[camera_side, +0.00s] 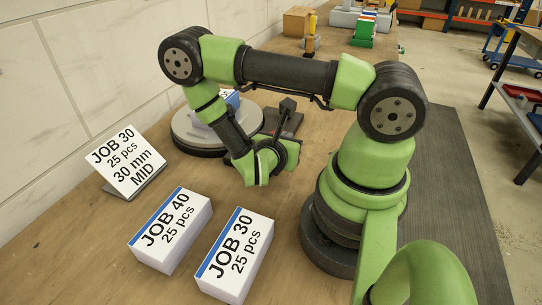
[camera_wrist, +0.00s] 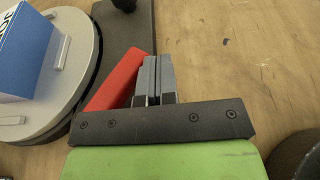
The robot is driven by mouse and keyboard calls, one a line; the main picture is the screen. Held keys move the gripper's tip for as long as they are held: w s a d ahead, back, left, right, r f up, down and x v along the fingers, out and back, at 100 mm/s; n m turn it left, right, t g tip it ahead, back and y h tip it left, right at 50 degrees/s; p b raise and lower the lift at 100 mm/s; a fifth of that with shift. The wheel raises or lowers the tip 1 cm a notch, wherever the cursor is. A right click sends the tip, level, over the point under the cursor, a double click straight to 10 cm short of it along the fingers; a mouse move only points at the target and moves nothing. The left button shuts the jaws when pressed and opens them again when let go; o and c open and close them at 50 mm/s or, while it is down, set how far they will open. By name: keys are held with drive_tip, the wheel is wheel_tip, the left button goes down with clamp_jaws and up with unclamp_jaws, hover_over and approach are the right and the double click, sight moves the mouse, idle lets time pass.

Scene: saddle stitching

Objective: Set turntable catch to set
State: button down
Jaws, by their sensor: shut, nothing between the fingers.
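The round turntable (camera_side: 183,134) stands near the wall in the side view, with a white and blue block (camera_side: 231,98) on it. Its grey rim (camera_wrist: 83,60) also shows at the left of the wrist view. A red bar (camera_wrist: 118,80), which looks like the catch lever, lies slanted beside the turntable, partly hidden by my gripper. My gripper (camera_wrist: 152,62) is shut and empty, its fingertips just right of the red bar; I cannot tell whether they touch it. In the side view my arm hides the red bar and the fingers. The catch's setting cannot be read.
A dark plate (camera_wrist: 118,35) with a black post (camera_side: 287,106) stands beside the turntable. A JOB 30 card (camera_side: 125,160) leans near the wall. JOB 40 (camera_side: 170,230) and JOB 30 (camera_side: 235,255) blocks lie in front. The wood right of my fingers is clear.

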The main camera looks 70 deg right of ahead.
drive_tip(key=shift+w+d, duration=0.1)
drive_tip(key=shift+d, duration=0.2)
drive_tip(key=shift+w+d+n+t, duration=0.25)
drive_tip(key=shift+d+n+t, duration=0.1)
drive_tip(key=shift+n+t, duration=0.5)
drive_tip(key=shift+w+d+n+t, duration=0.2)
drive_tip(key=shift+d+n+t, duration=0.15)
drive_tip(key=shift+n+t, duration=0.5)
drive_tip(key=shift+t+y, duration=0.3)
drive_tip(key=shift+v, duration=4.95)
